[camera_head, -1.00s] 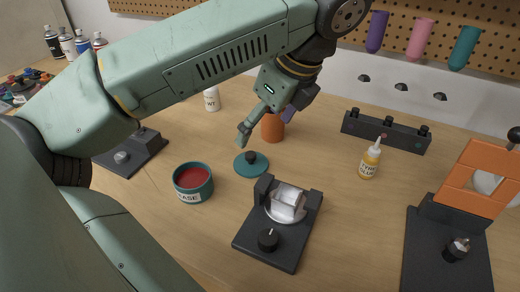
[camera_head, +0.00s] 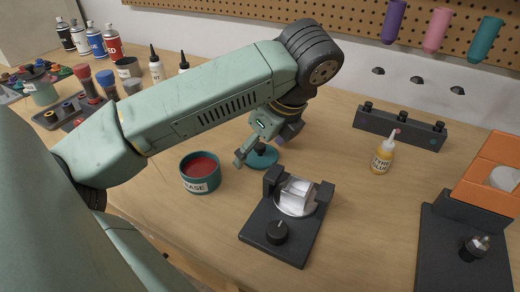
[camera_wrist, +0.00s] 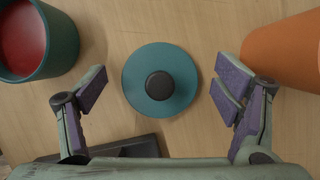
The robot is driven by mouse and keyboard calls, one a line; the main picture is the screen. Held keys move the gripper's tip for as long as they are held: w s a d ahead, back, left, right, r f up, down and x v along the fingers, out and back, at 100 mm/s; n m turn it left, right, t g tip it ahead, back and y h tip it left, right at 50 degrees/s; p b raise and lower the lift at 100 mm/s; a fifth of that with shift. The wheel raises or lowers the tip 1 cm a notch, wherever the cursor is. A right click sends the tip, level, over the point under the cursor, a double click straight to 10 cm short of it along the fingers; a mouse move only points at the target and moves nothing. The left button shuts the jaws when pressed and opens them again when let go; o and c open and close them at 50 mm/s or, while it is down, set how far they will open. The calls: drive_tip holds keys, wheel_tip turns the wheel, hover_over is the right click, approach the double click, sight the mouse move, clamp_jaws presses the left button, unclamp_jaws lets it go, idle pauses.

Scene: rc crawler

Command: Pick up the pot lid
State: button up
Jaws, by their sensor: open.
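The pot lid (camera_head: 262,158) is a flat teal disc with a black knob, lying on the wooden table. In the wrist view the lid (camera_wrist: 160,80) lies centred between my spread fingers, with table showing on both sides of it. My gripper (camera_head: 262,150) is open and empty over the lid; its fingers (camera_wrist: 160,98) do not touch the lid in the wrist view. In the head view my gripper hides part of the lid. The teal pot of red grease (camera_head: 200,172) stands open to the left of the lid and also shows in the wrist view (camera_wrist: 38,40).
An orange cylinder (camera_wrist: 285,52) stands close to my right finger in the wrist view. A black fixture with a knob (camera_head: 285,225) is in front of the lid. A yellow glue bottle (camera_head: 383,156) and a black rack (camera_head: 400,127) stand farther right.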

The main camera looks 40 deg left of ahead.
drive_tip(key=shift+c, duration=0.6)
drive_tip(key=c, duration=0.8)
drive_tip(key=shift+r, duration=0.1)
drive_tip(key=shift+c, duration=0.2)
